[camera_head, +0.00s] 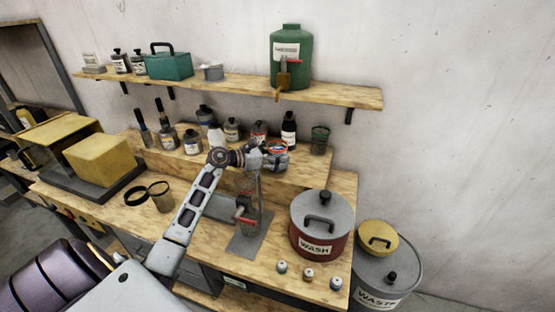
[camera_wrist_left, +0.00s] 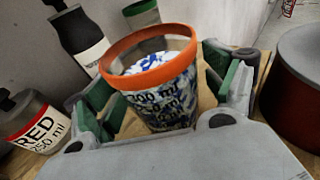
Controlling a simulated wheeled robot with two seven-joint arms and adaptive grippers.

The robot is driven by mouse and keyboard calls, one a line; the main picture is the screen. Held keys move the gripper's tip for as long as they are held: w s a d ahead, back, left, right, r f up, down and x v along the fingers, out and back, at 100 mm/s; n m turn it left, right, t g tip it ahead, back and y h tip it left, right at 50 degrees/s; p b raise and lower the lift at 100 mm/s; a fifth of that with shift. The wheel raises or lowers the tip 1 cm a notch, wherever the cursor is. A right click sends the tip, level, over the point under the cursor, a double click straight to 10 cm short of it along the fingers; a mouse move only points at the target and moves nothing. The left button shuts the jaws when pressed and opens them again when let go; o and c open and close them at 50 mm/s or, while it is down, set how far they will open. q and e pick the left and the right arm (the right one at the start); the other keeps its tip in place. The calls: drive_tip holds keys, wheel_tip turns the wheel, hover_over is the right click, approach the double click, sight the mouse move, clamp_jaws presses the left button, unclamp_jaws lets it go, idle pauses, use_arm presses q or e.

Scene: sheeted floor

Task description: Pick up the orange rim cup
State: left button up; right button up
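The orange rim cup (camera_wrist_left: 160,85) stands in the middle of the left wrist view, with a bright orange rim, blue-and-white stained sides and volume marks. In the head view the cup (camera_head: 277,146) is small and partly hidden behind my left gripper (camera_head: 266,159), on the raised wooden step. In the wrist view the green-padded fingers of my left gripper (camera_wrist_left: 168,88) are spread on both sides of the cup, with gaps showing between the pads and its wall. The cup's base is hidden by the gripper body. My right gripper does not show.
A can labelled RED (camera_wrist_left: 35,125) and a black-capped bottle (camera_wrist_left: 78,35) stand left of the cup; a green cup (camera_head: 320,139) stands behind. The red WASH pot (camera_head: 318,234) is to the right. A shelf (camera_head: 230,87) runs above the step.

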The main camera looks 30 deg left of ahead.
sight(285, 146)
use_arm(q)
drive_tip(key=c, duration=1.4)
drive_tip(key=shift+r, duration=0.15)
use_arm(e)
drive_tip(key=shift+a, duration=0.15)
